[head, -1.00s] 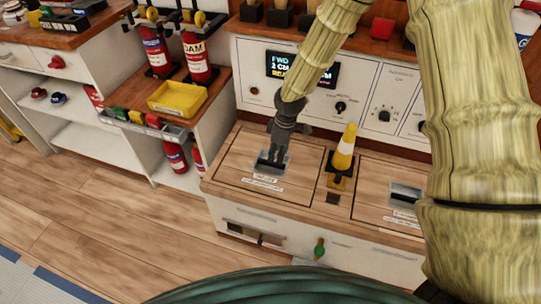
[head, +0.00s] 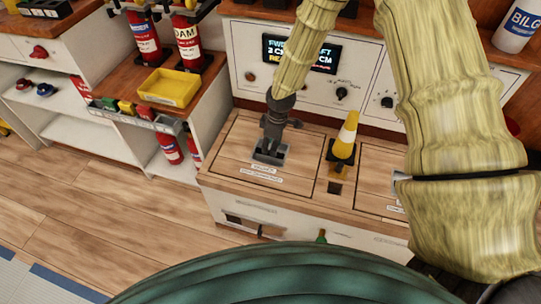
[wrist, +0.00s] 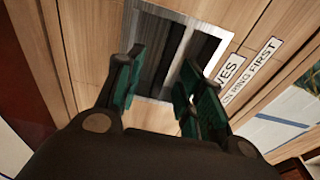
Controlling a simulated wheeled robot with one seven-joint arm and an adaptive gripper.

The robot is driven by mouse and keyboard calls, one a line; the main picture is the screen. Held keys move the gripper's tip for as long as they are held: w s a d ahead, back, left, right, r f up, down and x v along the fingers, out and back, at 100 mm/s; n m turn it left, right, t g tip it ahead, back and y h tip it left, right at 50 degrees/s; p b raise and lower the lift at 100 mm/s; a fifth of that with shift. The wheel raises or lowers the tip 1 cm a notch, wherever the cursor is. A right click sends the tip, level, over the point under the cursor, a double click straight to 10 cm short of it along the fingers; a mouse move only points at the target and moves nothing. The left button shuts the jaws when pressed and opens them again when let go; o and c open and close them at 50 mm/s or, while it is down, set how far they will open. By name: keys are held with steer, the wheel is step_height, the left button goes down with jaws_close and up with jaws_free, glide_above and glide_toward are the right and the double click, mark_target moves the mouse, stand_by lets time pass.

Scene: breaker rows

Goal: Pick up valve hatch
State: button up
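The valve hatch (head: 230,151) is the left wooden panel in the low bench top. It lies flat, with a metal-framed recessed grip and white labels (head: 262,174). In the wrist view the recess frame (wrist: 196,28) shows a bar across a dark opening, with label text partly readable as "VES" and "ON RING FIRST". My gripper (head: 268,152) points down at this recess. In the wrist view my gripper (wrist: 160,82) has its green-padded fingers apart, one on each side of the recess's near part. Whether they touch the bar cannot be told.
A second hatch panel (head: 372,172) lies further right, partly behind my arm. A control console (head: 257,60) rises behind. A yellow tray (head: 170,87) sits left.

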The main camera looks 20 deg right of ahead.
steer(key=f, duration=0.4)
steer(key=shift+s+a+b, duration=0.1)
steer(key=shift+a+b, duration=0.15)
steer(key=shift+b, duration=0.15)
jaws_close()
steer(key=shift+r, duration=0.1)
